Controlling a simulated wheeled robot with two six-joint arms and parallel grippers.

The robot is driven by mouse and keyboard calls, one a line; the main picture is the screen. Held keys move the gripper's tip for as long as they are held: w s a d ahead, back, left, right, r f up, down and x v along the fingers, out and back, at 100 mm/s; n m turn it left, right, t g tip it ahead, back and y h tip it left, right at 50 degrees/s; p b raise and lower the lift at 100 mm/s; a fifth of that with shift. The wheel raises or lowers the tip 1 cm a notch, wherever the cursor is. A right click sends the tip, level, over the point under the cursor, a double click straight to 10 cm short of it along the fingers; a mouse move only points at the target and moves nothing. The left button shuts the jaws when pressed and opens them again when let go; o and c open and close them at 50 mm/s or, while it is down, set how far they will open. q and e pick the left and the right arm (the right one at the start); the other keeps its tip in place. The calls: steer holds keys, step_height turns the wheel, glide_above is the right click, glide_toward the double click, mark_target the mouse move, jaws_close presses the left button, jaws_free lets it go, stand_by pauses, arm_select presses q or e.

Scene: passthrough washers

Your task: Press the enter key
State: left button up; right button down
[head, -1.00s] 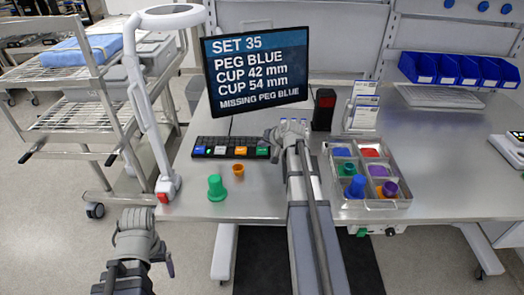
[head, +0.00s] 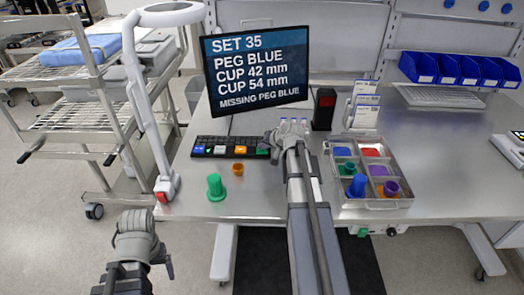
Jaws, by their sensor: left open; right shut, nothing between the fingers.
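A black keyboard (head: 228,141) lies on the bench below the screen. Its front row has coloured keys, among them a blue key (head: 199,149), a white key (head: 219,150), an orange key (head: 242,150) and a green key (head: 262,151). Their labels are too small to read. My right gripper (head: 270,142) is shut and empty at the keyboard's right end, close to the green key. I cannot tell whether it touches a key. My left gripper (head: 166,265) is open and empty, low at the left, in front of the bench and away from the keyboard.
The screen (head: 256,70) reads "MISSING PEG BLUE". A green peg (head: 216,188) and an orange cup (head: 238,169) stand in front of the keyboard. A compartment tray (head: 375,204) with coloured parts is right of my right arm. A white lamp stand (head: 150,120) rises at the left.

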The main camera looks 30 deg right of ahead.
mark_target(263, 151)
steer(key=shift+f, duration=0.3)
steer(key=shift+r, duration=0.1)
stand_by(0.4)
steer(key=shift+r+p, duration=0.65)
steer(key=shift+r, duration=0.15)
steer(key=shift+r, duration=0.1)
step_height(263, 151, up, 5)
steer(key=p, duration=0.5)
stand_by(0.6)
